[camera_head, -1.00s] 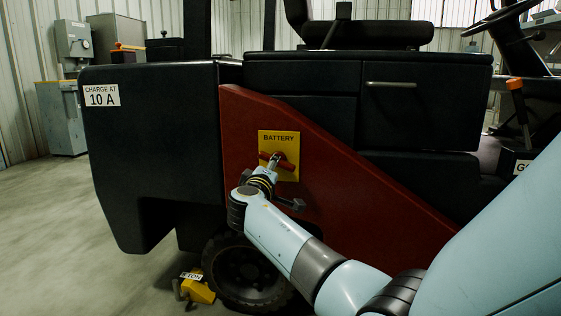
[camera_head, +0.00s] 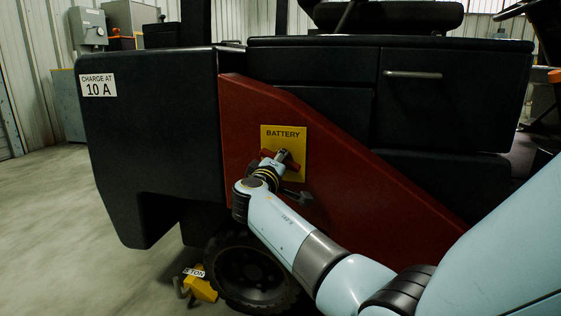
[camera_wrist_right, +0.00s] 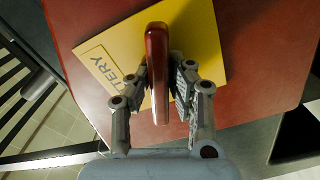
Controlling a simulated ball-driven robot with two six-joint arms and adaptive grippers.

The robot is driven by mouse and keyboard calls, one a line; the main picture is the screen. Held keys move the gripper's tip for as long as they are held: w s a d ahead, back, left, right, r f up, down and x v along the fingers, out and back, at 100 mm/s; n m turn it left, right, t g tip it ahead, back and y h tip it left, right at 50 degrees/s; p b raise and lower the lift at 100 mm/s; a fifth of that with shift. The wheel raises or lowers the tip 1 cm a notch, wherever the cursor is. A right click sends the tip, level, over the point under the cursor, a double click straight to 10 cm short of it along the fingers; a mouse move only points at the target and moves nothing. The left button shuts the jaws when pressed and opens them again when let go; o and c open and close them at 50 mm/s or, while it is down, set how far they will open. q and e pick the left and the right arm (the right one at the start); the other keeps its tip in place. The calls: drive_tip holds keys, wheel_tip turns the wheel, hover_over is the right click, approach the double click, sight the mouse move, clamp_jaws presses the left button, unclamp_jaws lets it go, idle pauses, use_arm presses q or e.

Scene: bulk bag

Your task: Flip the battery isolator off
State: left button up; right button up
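The battery isolator is a red bar handle (camera_wrist_right: 158,62) on a yellow plate marked BATTERY (camera_head: 297,139), fixed to the truck's dark red side panel. In the head view the handle (camera_head: 266,153) slants down to the right, partly covered by my right gripper (camera_head: 279,161). In the right wrist view my right gripper (camera_wrist_right: 166,82) has one finger on each side of the handle. The fingers are apart, with a gap visible on the right side; contact on the left is unclear. My left gripper is not in view.
The sloping red panel (camera_head: 335,185) surrounds the plate. A black drawer with a bar handle (camera_head: 412,75) is above right. A black body section labelled CHARGE AT 10 A (camera_head: 98,86) juts out left. Below are a wheel (camera_head: 250,270) and a yellow chock (camera_head: 202,289). Floor at left is clear.

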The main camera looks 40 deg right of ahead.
clamp_jaws()
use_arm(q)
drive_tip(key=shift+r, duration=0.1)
use_arm(e)
drive_tip(key=shift+n, duration=0.5)
drive_tip(key=shift+r+n+p, duration=0.1)
drive_tip(key=shift+n+p, duration=0.25)
drive_tip(key=shift+n, duration=1.45)
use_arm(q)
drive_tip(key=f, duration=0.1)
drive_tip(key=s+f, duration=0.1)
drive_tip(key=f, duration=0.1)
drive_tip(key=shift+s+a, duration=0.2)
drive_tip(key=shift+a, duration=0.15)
use_arm(e)
drive_tip(key=o, duration=0.6)
unclamp_jaws()
drive_tip(key=shift+c, duration=0.2)
drive_tip(key=v, duration=0.7)
drive_tip(key=shift+s+a, duration=0.15)
drive_tip(key=shift+a, duration=0.1)
